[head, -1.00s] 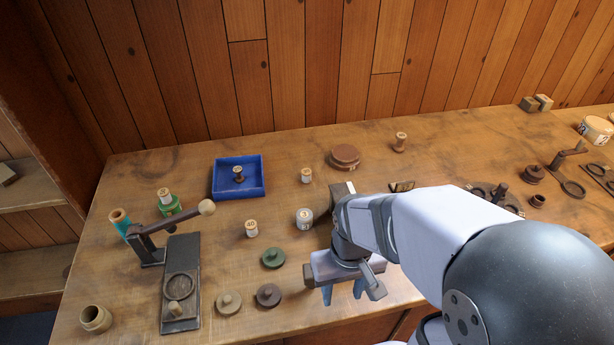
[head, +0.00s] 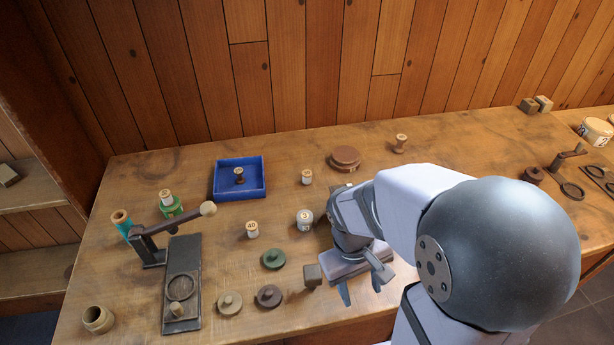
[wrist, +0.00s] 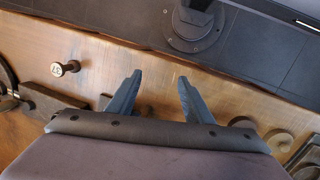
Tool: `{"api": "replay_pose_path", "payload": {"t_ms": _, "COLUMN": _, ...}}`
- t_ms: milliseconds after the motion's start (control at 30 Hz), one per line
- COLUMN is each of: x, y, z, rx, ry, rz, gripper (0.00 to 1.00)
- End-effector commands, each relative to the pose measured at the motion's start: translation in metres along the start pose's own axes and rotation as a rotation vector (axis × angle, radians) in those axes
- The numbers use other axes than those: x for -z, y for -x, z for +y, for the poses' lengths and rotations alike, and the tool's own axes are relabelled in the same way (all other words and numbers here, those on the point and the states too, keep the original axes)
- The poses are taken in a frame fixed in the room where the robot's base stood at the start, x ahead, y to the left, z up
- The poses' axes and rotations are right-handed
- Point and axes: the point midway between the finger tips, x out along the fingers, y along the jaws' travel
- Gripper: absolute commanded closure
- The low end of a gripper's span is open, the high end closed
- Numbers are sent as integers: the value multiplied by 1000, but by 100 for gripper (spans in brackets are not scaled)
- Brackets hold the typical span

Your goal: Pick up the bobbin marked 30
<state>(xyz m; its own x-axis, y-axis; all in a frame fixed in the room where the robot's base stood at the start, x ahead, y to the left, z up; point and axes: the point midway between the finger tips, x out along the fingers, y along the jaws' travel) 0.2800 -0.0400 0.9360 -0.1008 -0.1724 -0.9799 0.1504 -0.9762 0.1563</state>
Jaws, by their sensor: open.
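My gripper (head: 361,289) is open and empty near the front edge of the bench; its two fingers also show apart in the wrist view (wrist: 160,84). Several small bobbins stand on the bench. A plain wooden bobbin (head: 400,143) stands near the wall. I cannot tell for sure which is marked 30. In the wrist view a marked bobbin (wrist: 65,68) lies left of the fingers, its number unclear.
A blue tray (head: 217,190) holds a dark bobbin (head: 239,175). A dark winder (head: 182,285) and green and teal spools stand at left. Green (head: 274,259), tan (head: 229,303) and brown (head: 268,296) discs lie left of my gripper. A brown disc stack (head: 345,158) lies behind.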

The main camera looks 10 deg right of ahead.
Motion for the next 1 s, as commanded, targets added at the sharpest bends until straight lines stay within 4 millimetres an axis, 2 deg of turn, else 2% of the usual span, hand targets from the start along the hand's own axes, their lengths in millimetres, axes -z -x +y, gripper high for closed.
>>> {"api": "replay_pose_path", "payload": {"t_ms": 167, "x": 9, "y": 4, "z": 60, "rx": -241, "ry": 182, "rz": -138, "gripper": 54}}
{"api": "replay_pose_path", "payload": {"t_ms": 300, "x": 31, "y": 14, "z": 108, "rx": -450, "ry": 321, "rz": -215, "gripper": 54}}
{"api": "replay_pose_path", "payload": {"t_ms": 467, "x": 66, "y": 29, "z": 149, "rx": -662, "ry": 454, "rz": -259, "gripper": 54}}
{"api": "replay_pose_path", "payload": {"t_ms": 500, "x": 88, "y": 30, "z": 148, "rx": -721, "ry": 549, "rz": -236, "gripper": 54}}
{"api": "replay_pose_path", "payload": {"t_ms": 567, "x": 117, "y": 40, "z": 149, "rx": -812, "ry": 680, "rz": -218, "gripper": 54}}
{"api": "replay_pose_path", "payload": {"t_ms": 667, "x": 170, "y": 65, "z": 143, "rx": -985, "ry": 899, "rz": -197, "gripper": 54}}
{"api": "replay_pose_path", "payload": {"t_ms": 800, "x": 242, "y": 109, "z": 114, "rx": -1261, "ry": 1183, "rz": -180, "gripper": 54}}
{"api": "replay_pose_path", "payload": {"t_ms": 933, "x": 294, "y": 151, "z": 73, "rx": -1511, "ry": 1374, "rz": -177, "gripper": 54}}
{"api": "replay_pose_path", "payload": {"t_ms": 1000, "x": 313, "y": 107, "z": 51, "rx": -1498, "ry": 1583, "rz": -205, "gripper": 54}}
